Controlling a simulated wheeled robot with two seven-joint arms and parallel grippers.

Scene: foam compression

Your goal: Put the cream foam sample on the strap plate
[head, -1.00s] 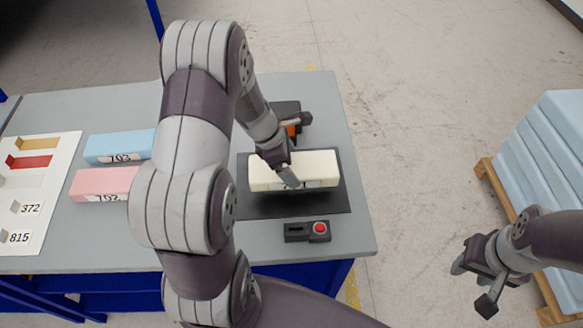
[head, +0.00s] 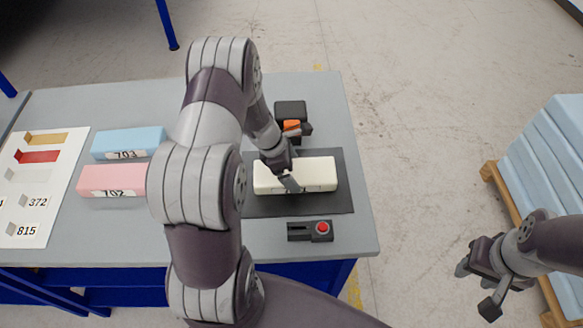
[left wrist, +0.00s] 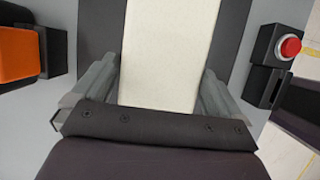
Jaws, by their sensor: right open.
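The cream foam sample (head: 318,172) is a long pale block over the dark flat plate (head: 300,206) on the table, which I take for the strap plate. It looks level and low over the plate; I cannot tell whether its full underside touches. My left gripper (head: 290,184) reaches down over the block's left half. In the left wrist view the foam (left wrist: 168,50) lies between both fingers, which sit against its long sides. A label on its front is partly covered by a finger. My right gripper (head: 475,283) is open and empty, off the table at the right.
A pink block (head: 112,181) and a blue block (head: 128,143) lie left of my left arm. A white board (head: 40,180) with coloured samples is at far left. A red-button box (head: 322,229) sits in front of the plate, a black-and-orange device (head: 291,112) behind. Pale-blue slabs (head: 545,165) stand on a pallet.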

